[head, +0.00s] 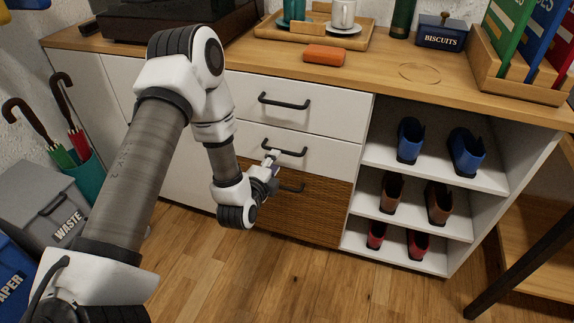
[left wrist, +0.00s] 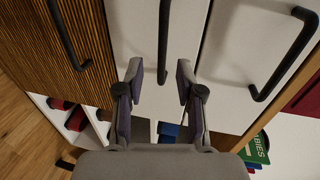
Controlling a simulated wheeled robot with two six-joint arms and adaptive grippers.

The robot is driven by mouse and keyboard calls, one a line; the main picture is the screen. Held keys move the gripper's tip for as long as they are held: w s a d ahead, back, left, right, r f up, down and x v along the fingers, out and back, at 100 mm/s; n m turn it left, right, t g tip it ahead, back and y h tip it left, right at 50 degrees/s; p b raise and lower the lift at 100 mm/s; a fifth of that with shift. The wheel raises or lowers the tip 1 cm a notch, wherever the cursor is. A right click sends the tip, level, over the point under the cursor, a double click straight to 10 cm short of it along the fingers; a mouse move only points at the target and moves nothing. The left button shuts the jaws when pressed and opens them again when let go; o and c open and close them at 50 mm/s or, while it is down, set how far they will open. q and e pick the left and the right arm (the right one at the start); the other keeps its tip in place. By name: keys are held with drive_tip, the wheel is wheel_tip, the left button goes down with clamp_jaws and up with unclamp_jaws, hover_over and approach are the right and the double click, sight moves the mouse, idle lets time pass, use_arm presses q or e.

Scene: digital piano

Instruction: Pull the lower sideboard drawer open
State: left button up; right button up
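The sideboard has a stack of drawers. The lower drawer (head: 300,215) has a brown ridged front and a dark bar handle (head: 292,188); it looks closed. In the left wrist view this brown front (left wrist: 85,90) and its handle (left wrist: 66,36) are at the left. The white middle drawer (head: 330,154) above it has a black handle (head: 290,149). My left gripper (head: 273,162) is in front of the drawers near that middle handle. In the left wrist view the left gripper (left wrist: 159,75) is open, with the middle handle (left wrist: 164,40) lined up between its fingertips; contact cannot be told.
The white top drawer (head: 325,107) has a similar handle. Open shelves (head: 437,178) with shoes stand to the right. A tray (head: 315,38), an orange block (head: 324,55) and a biscuit tin (head: 441,32) are on top. A waste bin (head: 50,200) is at the left. The floor in front is clear.

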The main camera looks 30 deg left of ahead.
sight(282, 150)
use_arm(q)
drive_tip(key=b+x, duration=0.1)
drive_tip(key=x, duration=0.5)
drive_tip(key=shift+w+b, duration=0.4)
drive_tip(key=shift+w, duration=0.05)
drive_tip(key=shift+c, duration=0.4)
clamp_jaws()
